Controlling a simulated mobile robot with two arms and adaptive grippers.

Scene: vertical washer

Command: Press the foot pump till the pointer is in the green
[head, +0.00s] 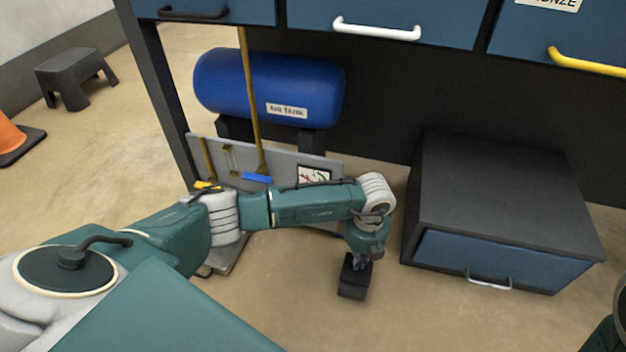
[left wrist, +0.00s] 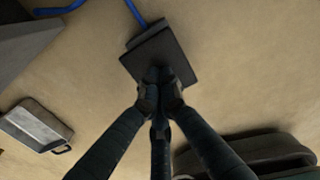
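The foot pump (head: 352,285) is a small black block on the floor below my left wrist. In the left wrist view its square black plate (left wrist: 150,50) shows, with a blue hose at its far edge. My left gripper (head: 360,263) points down at the pump. In the left wrist view its fingertips (left wrist: 160,88) are close together and overlap the near part of the plate; contact cannot be told. The gauge (head: 314,174) is a white square with red and green marks on a grey panel; my arm partly covers it and the pointer is unclear.
A blue air tank (head: 265,85) stands behind the panel (head: 277,160). A dark cabinet (head: 495,195) stands right of the pump. A grey handled object (left wrist: 35,125) lies on the floor. A stool (head: 75,70) and orange cone (head: 10,138) are at far left. Floor between pump and cabinet is clear.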

